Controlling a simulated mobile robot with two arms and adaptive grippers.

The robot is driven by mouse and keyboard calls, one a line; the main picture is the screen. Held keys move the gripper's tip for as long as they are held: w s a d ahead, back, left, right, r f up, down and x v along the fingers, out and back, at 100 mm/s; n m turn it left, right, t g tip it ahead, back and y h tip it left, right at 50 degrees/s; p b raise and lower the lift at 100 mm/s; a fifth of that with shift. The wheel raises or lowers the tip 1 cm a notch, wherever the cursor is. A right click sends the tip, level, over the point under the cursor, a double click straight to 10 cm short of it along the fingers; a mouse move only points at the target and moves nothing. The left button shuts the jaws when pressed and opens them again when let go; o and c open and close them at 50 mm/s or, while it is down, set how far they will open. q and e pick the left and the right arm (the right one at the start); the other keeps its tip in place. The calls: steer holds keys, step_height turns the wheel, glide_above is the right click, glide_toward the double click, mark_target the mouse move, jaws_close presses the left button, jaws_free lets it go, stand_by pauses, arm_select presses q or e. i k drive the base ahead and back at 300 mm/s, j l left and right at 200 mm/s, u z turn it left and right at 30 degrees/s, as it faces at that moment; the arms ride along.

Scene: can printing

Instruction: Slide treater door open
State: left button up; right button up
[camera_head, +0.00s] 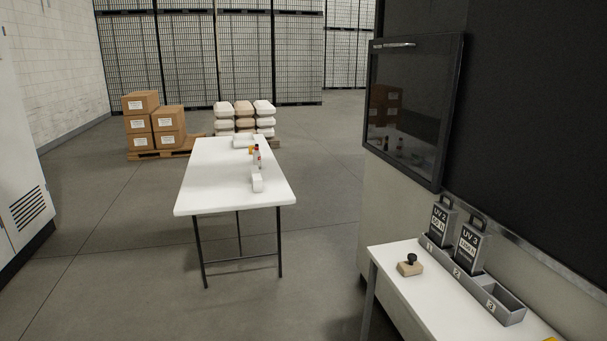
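A dark glass panel in a black frame (412,112), which looks like the treater door, is at the upper right on the front of a large black and beige machine (530,110). A short silver handle (393,45) runs along its top edge. The panel appears to cover the machine front behind it, and I cannot tell whether it is shut. Its glass is dark and shows boxes and small items, apparently reflections. Neither of my grippers is in view.
A white side table (400,268) below the machine holds a stamp (410,266) and a grey holder (487,290) with UV blocks. A white folding table (225,190) stands left of centre. Stacked cartons (169,120) are behind it. Floor between the tables is clear.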

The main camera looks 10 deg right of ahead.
mark_target(412, 82)
steer(key=i+l+z, duration=0.15)
steer(key=i+z, duration=0.65)
steer(key=i, duration=0.25)
